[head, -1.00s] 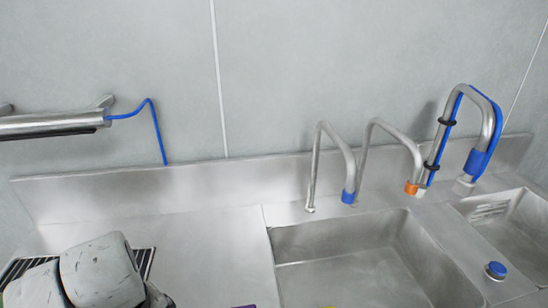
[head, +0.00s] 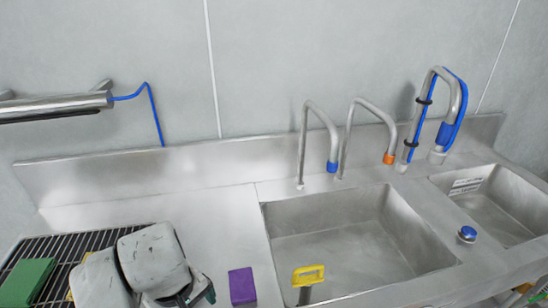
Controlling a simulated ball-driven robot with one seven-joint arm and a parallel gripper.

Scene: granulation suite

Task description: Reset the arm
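My arm shows as scuffed pale grey links (head: 155,262) at the lower left, above the rack and counter. Dark parts with some green (head: 190,294) show at the bottom edge beside these links. I cannot tell whether they belong to my gripper. No clear pair of fingertips shows, so I cannot tell if my gripper is open, shut or holding something.
A steel counter (head: 225,225) has a large sink basin (head: 340,240), a smaller basin (head: 500,205) and several taps behind. A black rack (head: 50,246), a green block (head: 27,282), a purple block (head: 242,286) and a yellow-topped object (head: 308,275) are near the front.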

